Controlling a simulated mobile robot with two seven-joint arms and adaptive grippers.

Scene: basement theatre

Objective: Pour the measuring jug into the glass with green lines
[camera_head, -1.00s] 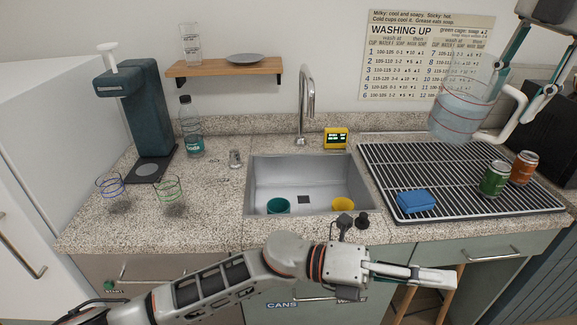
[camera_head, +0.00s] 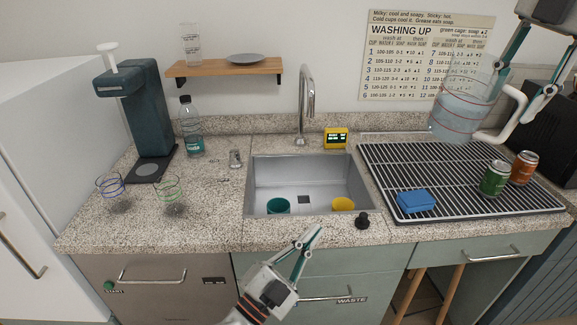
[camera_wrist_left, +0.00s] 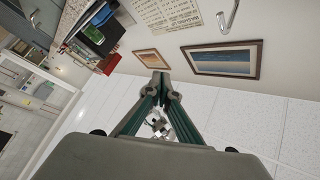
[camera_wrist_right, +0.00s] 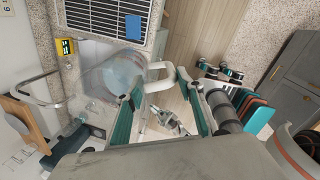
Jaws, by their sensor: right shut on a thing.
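The measuring jug (camera_head: 462,108) is clear with red lines, a white handle and a pale bluish content. It is above the back of the drying rack, slightly tilted. My right gripper (camera_head: 516,98) is shut on its handle; the jug (camera_wrist_right: 118,75) and handle also show in the right wrist view. The glass with green lines (camera_head: 169,193) stands on the counter left of the sink and looks empty. A similar glass with blue-purple lines (camera_head: 110,187) stands to its left. My left gripper (camera_head: 317,230) is shut and empty, in front of the sink cabinet.
The sink (camera_head: 310,178) with a teal and a yellow cup, and the tap (camera_head: 304,105), lie between jug and glasses. The rack (camera_head: 460,180) holds a blue sponge and two cans.

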